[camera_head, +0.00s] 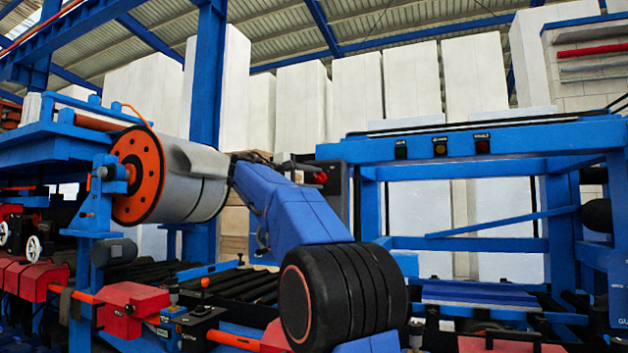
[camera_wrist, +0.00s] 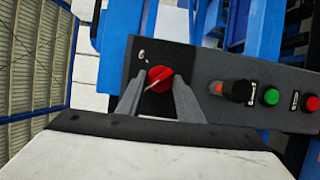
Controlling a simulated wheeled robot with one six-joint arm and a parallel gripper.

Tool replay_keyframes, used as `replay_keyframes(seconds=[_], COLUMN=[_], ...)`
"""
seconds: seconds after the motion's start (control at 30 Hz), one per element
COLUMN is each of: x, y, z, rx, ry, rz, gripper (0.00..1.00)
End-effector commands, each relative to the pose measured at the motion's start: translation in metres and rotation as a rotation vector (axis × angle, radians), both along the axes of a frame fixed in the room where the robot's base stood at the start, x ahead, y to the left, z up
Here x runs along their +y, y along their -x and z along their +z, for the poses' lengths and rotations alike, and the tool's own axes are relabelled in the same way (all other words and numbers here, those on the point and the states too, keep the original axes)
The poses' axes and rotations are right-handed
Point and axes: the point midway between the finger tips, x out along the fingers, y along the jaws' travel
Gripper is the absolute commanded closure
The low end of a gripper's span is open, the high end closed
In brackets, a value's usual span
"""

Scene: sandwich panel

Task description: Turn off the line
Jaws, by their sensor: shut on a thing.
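A red rotary knob (camera_wrist: 160,76) with a pale pointer mark sits on a dark grey control panel (camera_wrist: 205,68) in the wrist view. My gripper (camera_wrist: 159,88) has one finger on each side of the knob and is shut on it. The pale mark slants down to the left in that view. In the head view a dark box (camera_head: 337,196) with a small red part (camera_head: 321,177) shows beside my blue arm. I cannot tell for sure that it is the same panel. The fingertips are not clear in the head view.
Right of the knob, the panel carries an orange-and-black selector (camera_wrist: 239,91), a green button (camera_wrist: 271,97) and a red button (camera_wrist: 312,103). Blue machine frames (camera_head: 450,150) and a roller bed (camera_head: 235,288) stand around my arm. Tall white panels (camera_head: 360,98) line the back.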

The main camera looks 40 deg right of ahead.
Motion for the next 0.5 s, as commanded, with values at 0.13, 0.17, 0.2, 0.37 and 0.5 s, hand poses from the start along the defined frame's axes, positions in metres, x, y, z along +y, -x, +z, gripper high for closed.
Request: replay_keyframes(seconds=[0.13, 0.17, 0.2, 0.37, 0.5], x=[0.0000, 0.0000, 0.0000, 0.0001, 0.0050], y=[-0.0006, -0.0006, -0.0005, -0.0004, -0.0008], z=[-0.0010, -0.0009, -0.0008, -0.0005, -0.0004], rx=[0.001, 0.000, 0.000, -0.001, -0.001], ry=[-0.002, -0.001, -0.001, -0.001, -0.001], rz=[0.000, 0.000, 0.000, 0.000, 0.002], gripper=[0.48, 0.48, 0.48, 0.48, 0.48])
